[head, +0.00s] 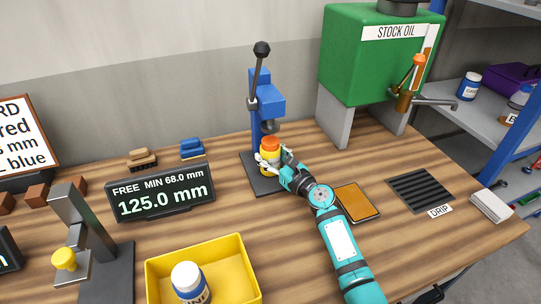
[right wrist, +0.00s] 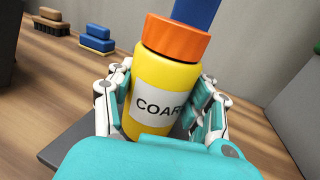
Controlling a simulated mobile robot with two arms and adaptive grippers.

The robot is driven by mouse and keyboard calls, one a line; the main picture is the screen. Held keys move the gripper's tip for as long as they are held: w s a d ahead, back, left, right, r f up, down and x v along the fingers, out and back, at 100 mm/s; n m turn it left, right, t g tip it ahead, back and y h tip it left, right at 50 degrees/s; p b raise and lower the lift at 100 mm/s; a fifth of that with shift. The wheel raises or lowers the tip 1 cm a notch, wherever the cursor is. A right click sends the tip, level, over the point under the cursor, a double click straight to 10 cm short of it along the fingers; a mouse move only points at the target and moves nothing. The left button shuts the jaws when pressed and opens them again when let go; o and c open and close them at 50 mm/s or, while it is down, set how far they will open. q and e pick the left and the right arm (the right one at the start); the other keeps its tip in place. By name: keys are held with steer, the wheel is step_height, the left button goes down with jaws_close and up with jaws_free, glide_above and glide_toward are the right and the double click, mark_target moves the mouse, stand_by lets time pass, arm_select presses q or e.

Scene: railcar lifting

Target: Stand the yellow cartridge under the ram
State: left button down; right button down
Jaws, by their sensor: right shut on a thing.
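The yellow cartridge (head: 270,157) has an orange cap and stands upright over the dark base plate of the blue press (head: 270,98), below its ram (head: 270,127). My right gripper (head: 269,162) is shut around the cartridge. In the right wrist view the yellow cartridge (right wrist: 158,85) shows a white label reading "COAR", with white-and-teal fingers on both sides. Whether its bottom touches the plate (head: 247,168) is hard to tell. My left gripper is not in view.
A display (head: 162,192) reading 125.0 mm stands left of the press. The green stock oil tank (head: 365,65) stands behind right. An orange-topped pad (head: 357,201) lies right of my arm.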

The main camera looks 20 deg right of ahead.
steer(key=shift+s+a+f+b, duration=0.15)
steer(key=shift+f+b, duration=0.15)
steer(key=shift+f, duration=0.3)
stand_by(0.8)
steer(key=c, duration=0.9)
jaws_free()
steer(key=o, duration=0.5)
steer(key=shift+r, duration=0.1)
steer(key=shift+c, duration=0.2)
